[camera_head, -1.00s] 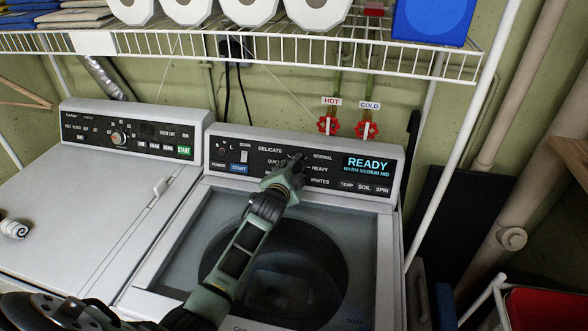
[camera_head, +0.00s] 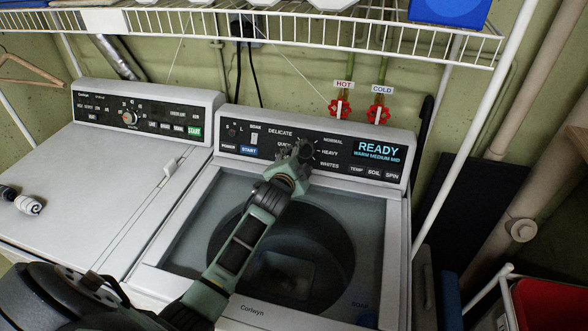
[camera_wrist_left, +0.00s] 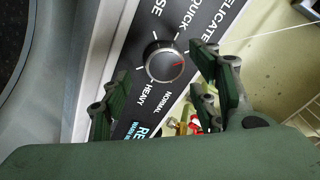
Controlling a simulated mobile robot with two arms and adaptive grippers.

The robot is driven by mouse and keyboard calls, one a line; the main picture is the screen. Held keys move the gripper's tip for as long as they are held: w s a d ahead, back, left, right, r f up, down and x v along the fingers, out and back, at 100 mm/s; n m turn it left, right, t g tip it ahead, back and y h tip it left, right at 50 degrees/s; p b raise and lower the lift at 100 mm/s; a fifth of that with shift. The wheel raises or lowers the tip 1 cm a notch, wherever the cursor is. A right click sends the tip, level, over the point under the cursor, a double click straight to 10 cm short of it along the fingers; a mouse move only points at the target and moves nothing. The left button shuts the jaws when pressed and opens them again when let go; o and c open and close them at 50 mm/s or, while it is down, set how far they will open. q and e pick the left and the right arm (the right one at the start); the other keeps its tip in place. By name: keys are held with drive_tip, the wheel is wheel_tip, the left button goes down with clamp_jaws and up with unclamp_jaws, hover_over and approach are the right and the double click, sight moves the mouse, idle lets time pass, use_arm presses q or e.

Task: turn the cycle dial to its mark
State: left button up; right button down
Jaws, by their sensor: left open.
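The washer (camera_head: 318,120) has a dark control panel with a round cycle dial between the DELICATE and NORMAL labels. In the left wrist view the dial (camera_wrist_left: 163,62) is a dark knob with a pale rim and a red pointer. The pointer faces right in that view, between the DELICATE and NORMAL sides. My left gripper (camera_head: 298,160) is at the dial and partly hides it in the head view. In the wrist view its green fingers (camera_wrist_left: 165,95) are spread, one at each side of the dial; I cannot tell whether they touch it. My right gripper is out of view.
The washer display (camera_head: 378,152) reads READY, WARM MEDIUM MID. Red HOT and COLD valves (camera_head: 340,108) stand behind the panel, below a white wire shelf (camera_head: 300,48). A dryer (camera_head: 120,165) stands at the left. A red bin (camera_head: 555,300) is at lower right.

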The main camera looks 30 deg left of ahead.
use_arm(q)
drive_tip(key=v, duration=0.8)
drive_tip(key=shift+s, duration=0.2)
